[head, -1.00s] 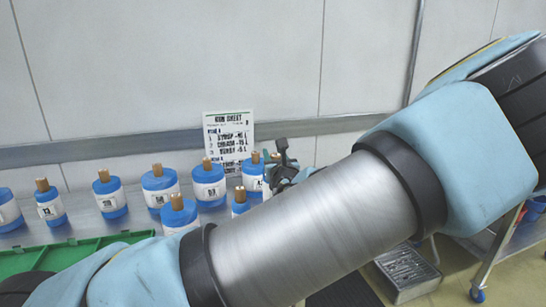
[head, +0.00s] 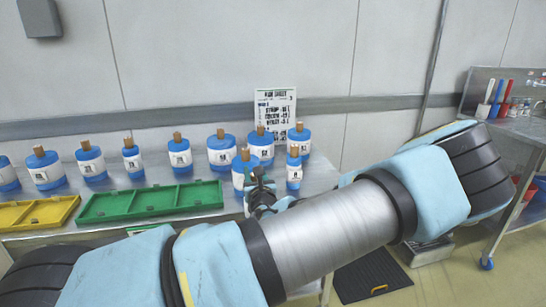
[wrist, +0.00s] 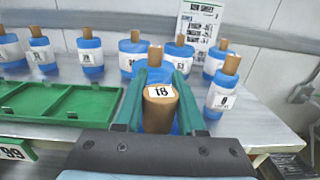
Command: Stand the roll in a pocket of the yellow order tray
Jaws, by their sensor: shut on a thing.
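The yellow order tray (head: 36,212) lies flat at the left of the steel table, its shallow pockets partly cut off by the frame edge. My gripper (head: 259,182) is at the table's right part, in front of the row of rolls; its jaws also show in the wrist view (wrist: 160,100). The roll looks upright between the teal fingers. Its lower part is hidden by my gripper, and I cannot tell whether it touches the table.
A green tray (head: 150,202) lies between the yellow tray and my gripper. Several blue rolls with white labels stand behind, including one (head: 294,170) close right of my gripper. A printed sheet (head: 275,115) stands at the back. A cart (head: 515,125) is at far right.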

